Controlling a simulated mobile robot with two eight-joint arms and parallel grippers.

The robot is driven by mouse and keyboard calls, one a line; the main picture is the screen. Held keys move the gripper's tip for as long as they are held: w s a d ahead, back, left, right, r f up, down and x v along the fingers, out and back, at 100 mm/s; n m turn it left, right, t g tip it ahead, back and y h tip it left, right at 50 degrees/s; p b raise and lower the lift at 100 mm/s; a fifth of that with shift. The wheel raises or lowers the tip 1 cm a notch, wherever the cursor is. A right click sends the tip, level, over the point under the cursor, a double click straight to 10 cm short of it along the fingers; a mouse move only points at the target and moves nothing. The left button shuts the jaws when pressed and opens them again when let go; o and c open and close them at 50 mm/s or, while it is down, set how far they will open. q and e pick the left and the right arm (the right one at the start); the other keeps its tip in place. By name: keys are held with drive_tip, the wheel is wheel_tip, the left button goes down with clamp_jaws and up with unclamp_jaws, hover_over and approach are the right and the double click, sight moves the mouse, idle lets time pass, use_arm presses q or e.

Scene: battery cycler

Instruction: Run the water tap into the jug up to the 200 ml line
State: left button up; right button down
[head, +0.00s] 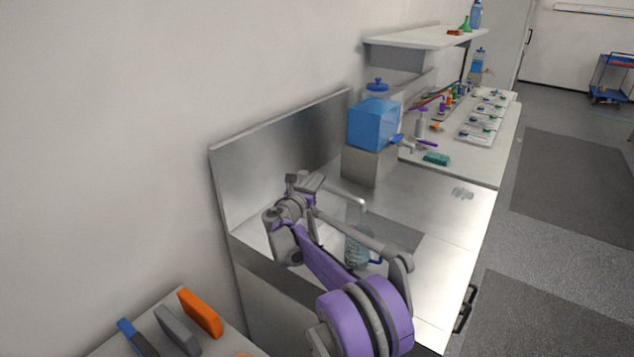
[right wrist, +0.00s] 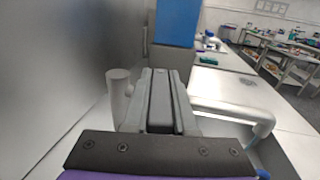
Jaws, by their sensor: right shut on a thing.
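The clear jug (head: 357,250) with a blue handle stands in the sink, partly hidden behind my right arm. Its marks and water level cannot be read. The silver tap spout (head: 345,193) reaches out above the jug; it also shows in the right wrist view (right wrist: 228,100), on the right side. I cannot make out a water stream. My right gripper (head: 308,184) is at the tap's base, near the wall side. In the right wrist view its fingers (right wrist: 160,105) are close together, shut on the tap handle, which they mostly hide. My left gripper is not in view.
A blue water container (head: 374,125) stands on a grey block (head: 368,165) behind the sink. A steel splashback (head: 280,135) rises close beside my right gripper. A green sponge (head: 436,159) and white trays (head: 483,122) lie farther back. The counter right of the sink is mostly clear.

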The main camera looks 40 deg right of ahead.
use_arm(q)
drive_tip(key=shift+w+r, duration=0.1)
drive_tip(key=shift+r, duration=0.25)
use_arm(e)
drive_tip(key=shift+w+a+m+g+h, duration=0.15)
drive_tip(key=shift+m+g+h, duration=0.65)
drive_tip(key=shift+m+g, duration=0.8)
drive_tip(key=shift+n+g, duration=0.3)
drive_tip(key=c, duration=0.7)
unclamp_jaws()
drive_tip(key=shift+w, duration=0.1)
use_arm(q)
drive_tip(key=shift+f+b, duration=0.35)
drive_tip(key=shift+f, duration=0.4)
use_arm(e)
drive_tip(key=v, duration=1)
drive_tip(key=shift+a, duration=0.3)
